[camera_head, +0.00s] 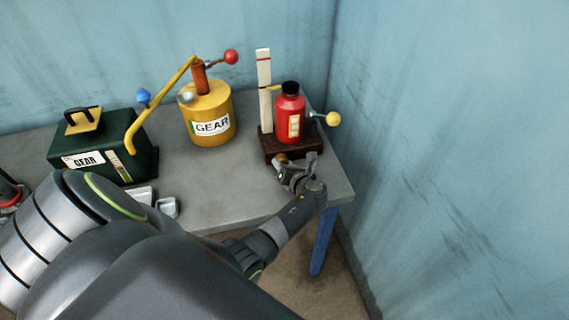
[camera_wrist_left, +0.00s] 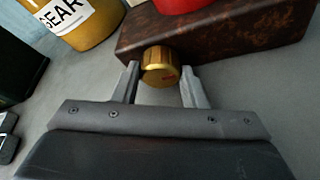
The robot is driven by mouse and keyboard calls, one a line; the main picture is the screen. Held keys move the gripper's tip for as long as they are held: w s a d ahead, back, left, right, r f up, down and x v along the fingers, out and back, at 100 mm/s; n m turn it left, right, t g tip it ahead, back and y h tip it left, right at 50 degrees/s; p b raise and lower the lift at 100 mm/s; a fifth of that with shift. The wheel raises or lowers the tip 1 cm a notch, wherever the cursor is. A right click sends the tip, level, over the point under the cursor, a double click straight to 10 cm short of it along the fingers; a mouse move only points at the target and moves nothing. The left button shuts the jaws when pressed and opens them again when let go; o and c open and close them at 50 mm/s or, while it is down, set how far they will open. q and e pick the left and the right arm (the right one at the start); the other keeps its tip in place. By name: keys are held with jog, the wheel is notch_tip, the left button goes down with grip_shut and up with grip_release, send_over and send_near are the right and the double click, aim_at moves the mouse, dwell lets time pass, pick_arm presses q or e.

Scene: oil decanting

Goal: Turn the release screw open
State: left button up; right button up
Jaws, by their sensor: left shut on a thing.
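The release screw (camera_wrist_left: 160,66) is a round, ridged brass knob on the front face of a dark brown base block (camera_wrist_left: 240,30). A red bottle (camera_head: 290,118) with a black cap stands on this base block (camera_head: 292,149) in the head view. My left gripper (camera_wrist_left: 160,75) is shut on the release screw, with one finger on each side of the knob. In the head view my left gripper (camera_head: 284,165) is at the front of the block and partly covers the knob. My right gripper is in neither view.
A white post (camera_head: 264,90) and a lever with a yellow ball (camera_head: 333,119) flank the bottle. A yellow GEAR can (camera_head: 208,113) and a dark green GEAR box (camera_head: 90,150) stand to the left on the grey table (camera_head: 220,185). Blue walls close the back and right.

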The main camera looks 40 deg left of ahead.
pick_arm(q)
jog(key=o, duration=1)
jog(key=shift+a, duration=0.1)
jog(key=shift+f, duration=0.1)
